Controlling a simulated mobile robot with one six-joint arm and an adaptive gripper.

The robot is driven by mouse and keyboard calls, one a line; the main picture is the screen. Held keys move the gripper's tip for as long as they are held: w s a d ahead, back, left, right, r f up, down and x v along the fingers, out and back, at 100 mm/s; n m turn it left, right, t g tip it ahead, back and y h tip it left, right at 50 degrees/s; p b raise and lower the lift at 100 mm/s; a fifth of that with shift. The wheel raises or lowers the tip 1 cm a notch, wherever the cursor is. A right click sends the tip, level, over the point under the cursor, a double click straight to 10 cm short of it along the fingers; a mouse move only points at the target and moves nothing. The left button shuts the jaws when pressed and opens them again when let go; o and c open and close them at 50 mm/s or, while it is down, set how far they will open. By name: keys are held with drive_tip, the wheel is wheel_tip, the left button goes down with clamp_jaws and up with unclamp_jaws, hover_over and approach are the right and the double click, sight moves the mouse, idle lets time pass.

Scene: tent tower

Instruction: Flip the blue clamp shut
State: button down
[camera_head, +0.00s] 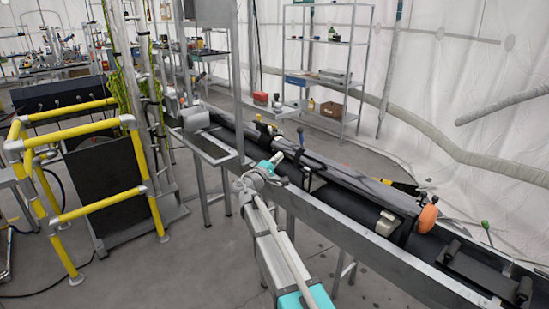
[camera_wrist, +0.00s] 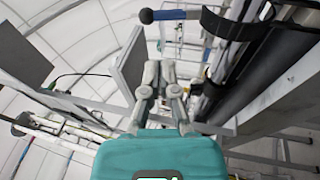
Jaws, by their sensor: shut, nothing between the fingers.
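The rod runs right to a black curved band on a long dark tube. In the head view, a small dark-tipped lever (camera_head: 300,131) stands up from the rail and looks like this clamp. My gripper (camera_wrist: 160,68) is shut and empty, its fingertips below the knob in the wrist view and apart from it. In the head view my gripper (camera_head: 277,158) is beside the rail, just left of and below the lever.
A long metal rail (camera_head: 335,222) carries dark tubes. An orange knob (camera_head: 428,218) and a green-tipped lever (camera_head: 485,225) stand farther right. Yellow railings (camera_head: 85,210) are at left, with a shelf rack (camera_head: 325,80) behind. The grey floor between railings and rail is partly open.

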sight(300, 136)
drive_tip(key=p+x, duration=0.2)
drive_tip(key=x, duration=1)
drive_tip(key=shift+d+p, duration=0.1)
drive_tip(key=shift+p, duration=0.25)
